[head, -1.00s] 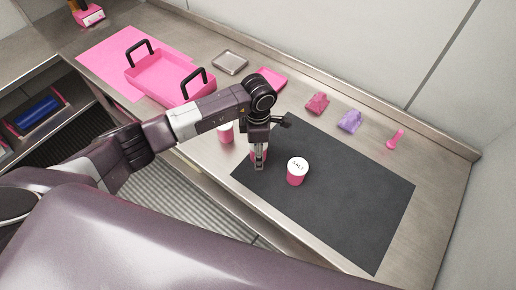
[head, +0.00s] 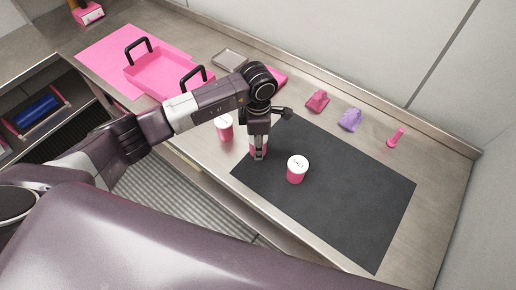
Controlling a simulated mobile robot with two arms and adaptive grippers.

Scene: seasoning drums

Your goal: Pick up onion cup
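My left gripper (head: 259,157) points down at the left edge of the dark mat (head: 340,210), in front of a pink cup (head: 251,153) that it mostly hides. Whether its fingers are closed on that cup cannot be told, and no label shows on it. A pink cup with a white lid marked SALT (head: 297,170) stands upright on the mat, just right of the gripper. Another pink cup with a white lid (head: 224,127) stands on the steel counter to the left; its lettering is too small to read. My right gripper is not in view.
A pink tray with black handles (head: 160,78) sits at the upper left on a pink mat (head: 97,59). A metal dish (head: 230,60), a pink bag (head: 317,100), a purple bag (head: 350,119) and a small pink bottle (head: 396,138) line the back. The mat's right part is clear.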

